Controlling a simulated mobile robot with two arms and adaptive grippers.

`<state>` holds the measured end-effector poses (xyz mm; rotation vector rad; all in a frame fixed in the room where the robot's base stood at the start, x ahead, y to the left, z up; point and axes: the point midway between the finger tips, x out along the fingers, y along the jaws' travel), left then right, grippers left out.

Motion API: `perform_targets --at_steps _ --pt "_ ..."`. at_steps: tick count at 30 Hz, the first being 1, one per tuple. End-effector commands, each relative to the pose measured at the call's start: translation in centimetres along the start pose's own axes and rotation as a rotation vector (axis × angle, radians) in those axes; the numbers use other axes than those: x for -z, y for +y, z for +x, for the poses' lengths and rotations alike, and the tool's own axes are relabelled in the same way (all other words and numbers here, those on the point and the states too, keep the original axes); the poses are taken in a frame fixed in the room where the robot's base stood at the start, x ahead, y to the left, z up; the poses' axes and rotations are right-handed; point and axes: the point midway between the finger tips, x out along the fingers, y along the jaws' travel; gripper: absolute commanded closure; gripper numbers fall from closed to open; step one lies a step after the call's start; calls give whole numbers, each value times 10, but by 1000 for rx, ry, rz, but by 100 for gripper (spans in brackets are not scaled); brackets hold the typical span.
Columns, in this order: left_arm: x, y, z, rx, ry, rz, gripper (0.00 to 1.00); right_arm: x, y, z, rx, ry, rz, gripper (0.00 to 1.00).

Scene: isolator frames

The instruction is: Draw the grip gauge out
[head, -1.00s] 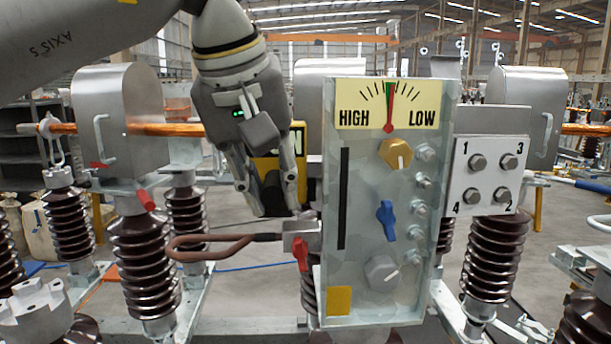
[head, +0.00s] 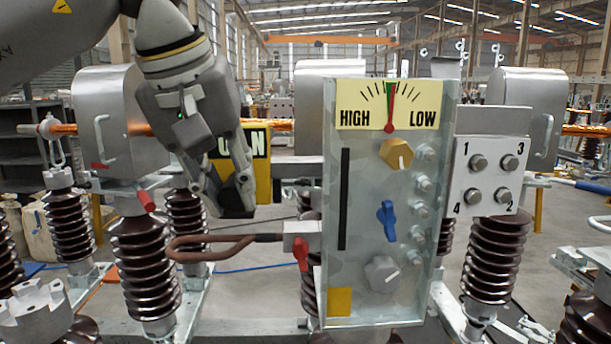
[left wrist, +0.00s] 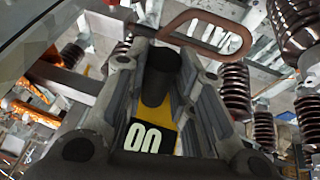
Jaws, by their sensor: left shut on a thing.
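The grip gauge (head: 262,178) looks like a yellow plate with a black label carrying pale letters, partly hidden behind my left gripper in the head view. My left gripper (head: 238,208) points down and is shut on the gauge's dark grip. In the left wrist view the black round grip (left wrist: 160,75) stands between the two fingers, with the yellow body and its black label (left wrist: 150,137) below it. The gauge hangs left of the grey control panel (head: 365,250), with a gap between them. My right gripper is not in view.
A brown loop handle (head: 215,243) sticks out left from the panel below my left gripper, with a red lever (head: 301,254) beside it. A grey bar (head: 297,167) shows between gauge and panel. Ribbed brown insulators (head: 145,250) stand at left.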

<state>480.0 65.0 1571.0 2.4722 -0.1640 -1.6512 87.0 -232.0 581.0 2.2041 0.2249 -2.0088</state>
Motion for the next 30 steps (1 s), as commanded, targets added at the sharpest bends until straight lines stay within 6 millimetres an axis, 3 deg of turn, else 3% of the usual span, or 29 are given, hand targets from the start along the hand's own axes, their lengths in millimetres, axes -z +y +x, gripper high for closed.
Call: perform_targets --at_steps 30 --pt "4 -49 -10 -2 3 -2 100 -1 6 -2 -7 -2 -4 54"
